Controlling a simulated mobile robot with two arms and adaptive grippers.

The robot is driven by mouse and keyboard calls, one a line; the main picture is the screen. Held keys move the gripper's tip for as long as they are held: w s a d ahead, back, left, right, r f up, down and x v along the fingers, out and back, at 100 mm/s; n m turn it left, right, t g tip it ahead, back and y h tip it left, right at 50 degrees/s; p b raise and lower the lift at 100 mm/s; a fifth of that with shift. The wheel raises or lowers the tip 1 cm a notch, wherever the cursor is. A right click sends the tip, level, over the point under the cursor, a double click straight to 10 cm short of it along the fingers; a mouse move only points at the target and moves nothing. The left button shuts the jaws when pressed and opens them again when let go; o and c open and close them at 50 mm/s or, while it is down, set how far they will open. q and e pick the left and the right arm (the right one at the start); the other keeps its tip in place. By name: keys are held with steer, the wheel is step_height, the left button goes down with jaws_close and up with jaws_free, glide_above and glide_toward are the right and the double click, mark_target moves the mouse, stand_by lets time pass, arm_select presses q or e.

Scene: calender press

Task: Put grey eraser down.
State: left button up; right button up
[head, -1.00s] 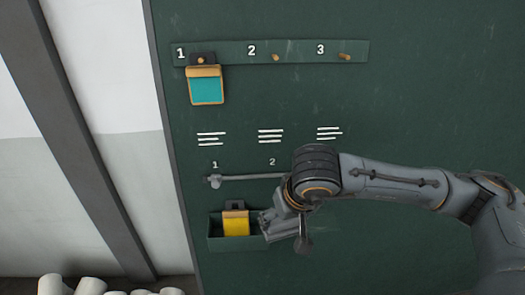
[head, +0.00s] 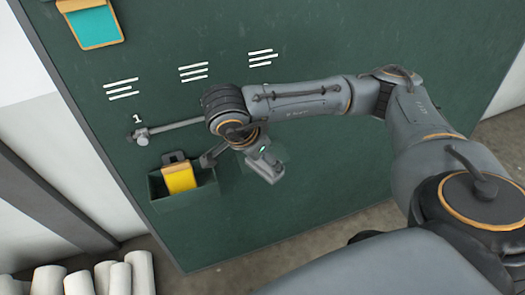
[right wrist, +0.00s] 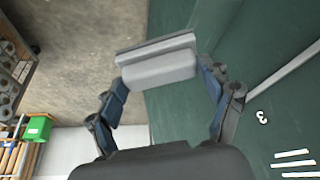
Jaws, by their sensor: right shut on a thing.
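The grey eraser (right wrist: 158,68) is a light grey block with a flat darker strip along its far side. In the right wrist view it sits crosswise between the fingers of my right gripper (right wrist: 162,80), which is shut on it. The wrist view does not clearly show whether the eraser touches the board. My left gripper is not in view.
A small tray (head: 186,201) on the board holds a yellow tag (head: 180,178). A horizontal rod (head: 170,131) runs above it. A teal tag (head: 95,28) hangs at upper left. White rolls (head: 82,280) stand at lower left. The board's lower right is bare.

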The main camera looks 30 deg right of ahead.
steer(key=shift+w+d+f+m, duration=0.15)
steer(key=shift+d+f+m, duration=0.05)
steer(key=shift+d+m, duration=0.1)
steer(key=w+d+f, duration=0.2)
steer(key=w+f, duration=0.1)
steer(key=w+d+f, duration=0.2)
steer(key=w+f, duration=0.1)
steer(key=w, duration=0.1)
steer(key=w+d+f, duration=0.2)
steer(key=w+f, duration=0.1)
steer(key=w, duration=0.1)
steer(key=shift+w+d, duration=0.1)
steer(key=shift+d, duration=0.2)
step_height(320, 180, down, 3)
steer(key=shift+w+d+f+p, duration=0.1)
steer(key=shift+w+d+p, duration=0.05)
steer(key=shift+p, duration=0.5)
steer(key=shift+f, duration=0.25)
